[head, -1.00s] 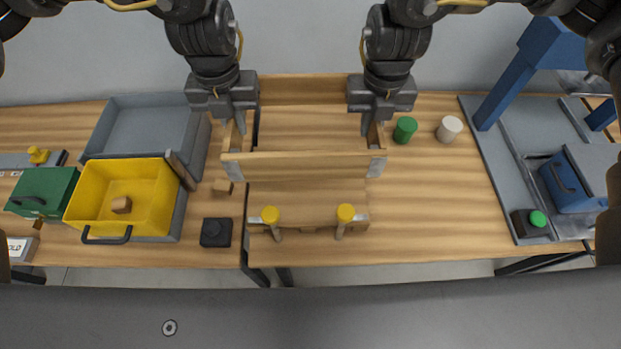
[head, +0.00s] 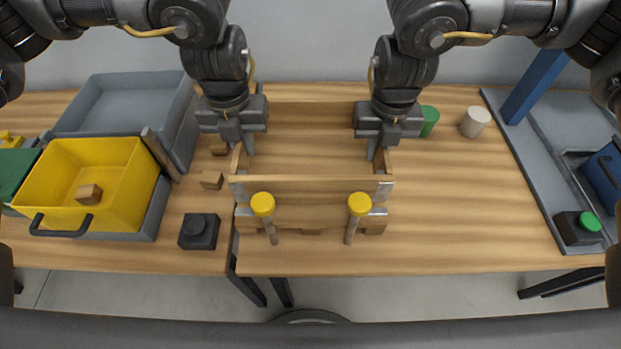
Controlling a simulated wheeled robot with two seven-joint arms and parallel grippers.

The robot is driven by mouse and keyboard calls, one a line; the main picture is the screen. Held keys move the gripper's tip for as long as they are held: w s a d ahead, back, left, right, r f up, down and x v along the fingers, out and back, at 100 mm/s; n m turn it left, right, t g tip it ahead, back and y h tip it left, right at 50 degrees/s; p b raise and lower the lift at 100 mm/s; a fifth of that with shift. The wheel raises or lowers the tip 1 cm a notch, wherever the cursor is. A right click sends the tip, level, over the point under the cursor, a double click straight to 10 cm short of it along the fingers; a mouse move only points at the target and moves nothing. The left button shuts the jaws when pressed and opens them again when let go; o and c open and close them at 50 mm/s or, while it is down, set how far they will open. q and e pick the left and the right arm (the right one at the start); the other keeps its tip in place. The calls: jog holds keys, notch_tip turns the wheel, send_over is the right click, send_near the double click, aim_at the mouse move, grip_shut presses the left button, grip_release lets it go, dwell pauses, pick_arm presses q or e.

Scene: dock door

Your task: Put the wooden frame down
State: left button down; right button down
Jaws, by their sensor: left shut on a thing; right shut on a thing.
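The wooden frame (head: 310,188) is a light rectangular frame with metal-coloured front corners, over the middle of the wooden table. My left gripper (head: 243,152) is shut on its left side rail, and my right gripper (head: 377,152) is shut on its right side rail. The front rail is just behind two yellow-topped pegs, the left peg (head: 263,206) and the right peg (head: 359,205). A wooden strip (head: 310,231) lies by the pegs at the near table edge. I cannot tell whether the frame's underside touches the table.
Left are a yellow bin (head: 125,165), a grey tray (head: 125,95), small wooden blocks (head: 212,181) and a black button box (head: 198,231). Right are a green cylinder (head: 430,118), a white cylinder (head: 475,122) and a blue-and-grey station (head: 530,150). Table between is clear (head: 460,200).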

aim_at(247, 159)
pick_arm(q)
jog(key=shift+r, duration=0.15)
pick_arm(e)
jog(key=shift+r, duration=0.1)
pick_arm(q)
jog(key=shift+f, duration=0.2)
pick_arm(e)
jog(key=shift+f, duration=0.2)
